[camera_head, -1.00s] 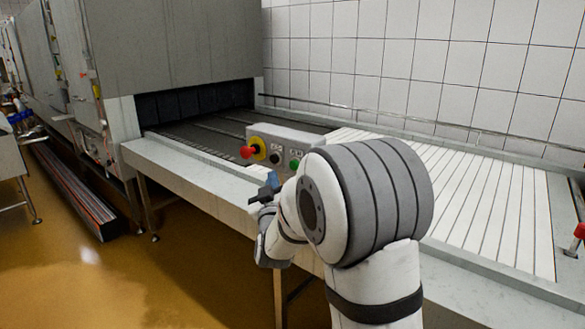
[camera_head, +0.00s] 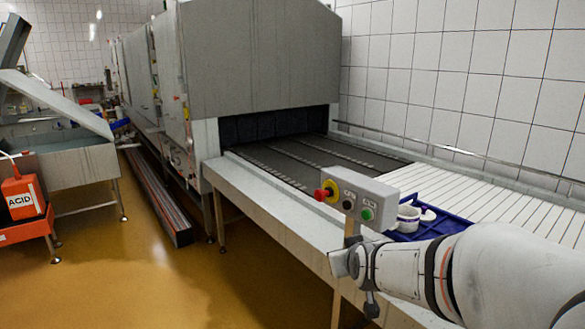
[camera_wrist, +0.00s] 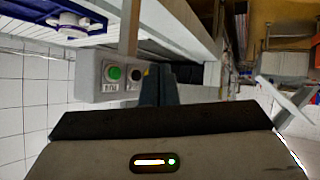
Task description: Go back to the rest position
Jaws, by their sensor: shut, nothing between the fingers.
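My gripper (camera_wrist: 158,84) shows in the wrist view as dark fingers standing close together, shut and empty. They lie just beside the grey control box (camera_wrist: 97,82) in the picture; I cannot tell whether they touch it. In the head view my arm reaches in from the lower right. My wrist is in front of the conveyor's near edge, below the control box (camera_head: 357,190), and the fingers are hard to make out there. The box carries a red knob on yellow (camera_head: 325,192), a black button and a green button (camera_head: 367,214).
A blue crate (camera_head: 447,224) with white moulds (camera_head: 409,217) stands on the conveyor behind my arm. The large grey machine (camera_head: 262,60) spans the back. An orange acid container (camera_head: 24,197) stands far left. The yellow-brown floor (camera_head: 140,260) is clear in front.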

